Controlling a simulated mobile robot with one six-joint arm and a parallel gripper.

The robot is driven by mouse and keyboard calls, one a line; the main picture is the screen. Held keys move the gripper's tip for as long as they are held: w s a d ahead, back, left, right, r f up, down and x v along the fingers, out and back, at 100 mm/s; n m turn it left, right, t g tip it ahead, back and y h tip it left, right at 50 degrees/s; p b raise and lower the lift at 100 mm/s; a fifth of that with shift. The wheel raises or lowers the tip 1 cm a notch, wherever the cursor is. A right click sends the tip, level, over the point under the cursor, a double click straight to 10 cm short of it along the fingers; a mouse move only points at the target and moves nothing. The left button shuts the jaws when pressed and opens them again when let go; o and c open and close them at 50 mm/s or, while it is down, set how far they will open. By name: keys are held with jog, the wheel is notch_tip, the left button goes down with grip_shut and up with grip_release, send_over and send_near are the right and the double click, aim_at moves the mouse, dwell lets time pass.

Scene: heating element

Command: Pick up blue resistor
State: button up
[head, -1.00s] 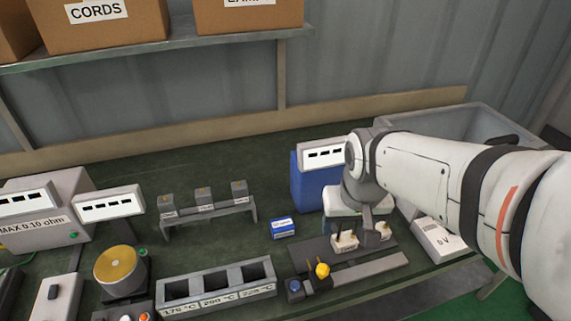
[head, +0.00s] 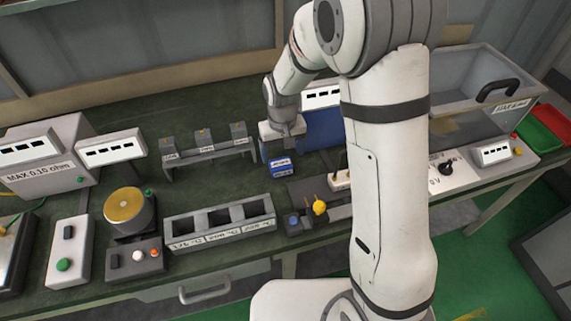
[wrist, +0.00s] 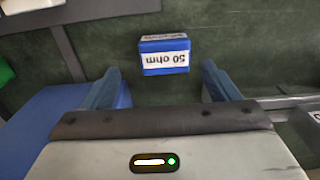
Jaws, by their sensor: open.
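The blue resistor (head: 281,168) is a small blue block with a white label, lying on the dark green bench top. In the wrist view the blue resistor (wrist: 164,55) reads "50 ohm", upside down, and sits beyond the fingertips, centred between the two fingers. My gripper (wrist: 162,80) is open and empty, with a finger on each side of the resistor's line. In the head view my gripper (head: 280,150) is just behind and above the resistor; its fingers are hard to make out there. I cannot tell the exact height gap.
A rack with several grey blocks (head: 208,149) stands left of the resistor. A slotted holder (head: 221,222) is in front-left. A large blue block (head: 322,130) stands close on the right. A board with a yellow knob (head: 319,208) is in front-right. A grey tank (head: 465,90) stands far right.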

aim_at(281, 162)
jog(key=shift+a+f+p, duration=0.15)
jog(key=shift+f+p, duration=0.1)
jog(key=shift+f, duration=1.1)
jog(key=shift+a+f+p, duration=0.15)
jog(key=shift+f+p, duration=0.05)
jog(key=shift+f, duration=1.15)
jog(key=c, duration=1.1)
jog(key=shift+r, duration=0.15)
